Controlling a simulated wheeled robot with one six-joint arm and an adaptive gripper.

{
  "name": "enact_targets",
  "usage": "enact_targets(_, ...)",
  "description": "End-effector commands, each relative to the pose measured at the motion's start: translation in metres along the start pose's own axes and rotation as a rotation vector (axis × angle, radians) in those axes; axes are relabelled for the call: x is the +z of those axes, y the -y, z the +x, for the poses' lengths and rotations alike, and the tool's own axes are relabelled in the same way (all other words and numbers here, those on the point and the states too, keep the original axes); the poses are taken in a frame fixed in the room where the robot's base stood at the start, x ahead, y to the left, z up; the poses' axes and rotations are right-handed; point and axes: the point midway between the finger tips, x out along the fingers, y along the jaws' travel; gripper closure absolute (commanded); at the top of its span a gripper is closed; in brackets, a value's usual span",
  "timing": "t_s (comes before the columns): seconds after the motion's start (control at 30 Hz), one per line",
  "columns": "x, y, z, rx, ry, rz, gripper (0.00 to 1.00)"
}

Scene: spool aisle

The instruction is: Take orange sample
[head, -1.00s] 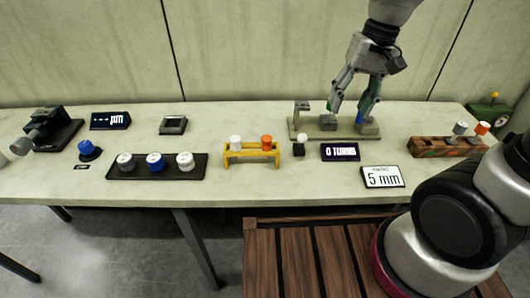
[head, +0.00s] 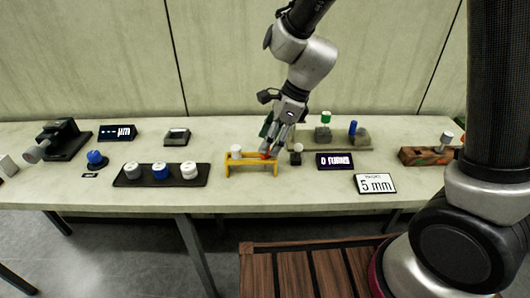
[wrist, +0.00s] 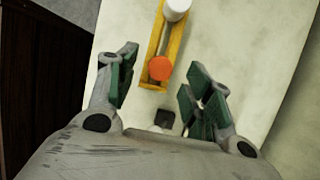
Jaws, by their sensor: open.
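An orange sample (wrist: 160,68) stands at the right end of a yellow rack (head: 240,171); a little of its orange (head: 265,156) shows beneath my fingers in the head view. A white sample (head: 236,152) stands in the same rack to its left, and also shows in the wrist view (wrist: 177,8). My gripper (head: 271,144) is open and points down at the orange sample. In the wrist view its green-padded fingers (wrist: 162,82) are spread, with the orange sample between and just beyond the tips. I cannot tell how high the tips are above it.
A small black block with a white knob (head: 296,154) stands just right of the rack. A grey fixture (head: 304,140) with green and blue pieces is behind it. A dark tray (head: 136,179) with jars lies left. A wooden block (head: 419,156) sits right, partly behind my arm.

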Motion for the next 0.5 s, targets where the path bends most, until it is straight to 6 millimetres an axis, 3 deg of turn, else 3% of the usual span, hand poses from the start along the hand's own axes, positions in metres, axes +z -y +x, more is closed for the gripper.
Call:
enact_targets(0.17, -0.001, -0.001, 0.023, 0.001, -0.001, 0.0, 0.49)
enact_targets(0.43, 0.0, 0.0, 0.026, -0.001, 0.0, -0.001, 0.49)
enact_targets(0.5, -0.001, 0.0, 0.026, -0.001, 0.0, -0.001, 0.62)
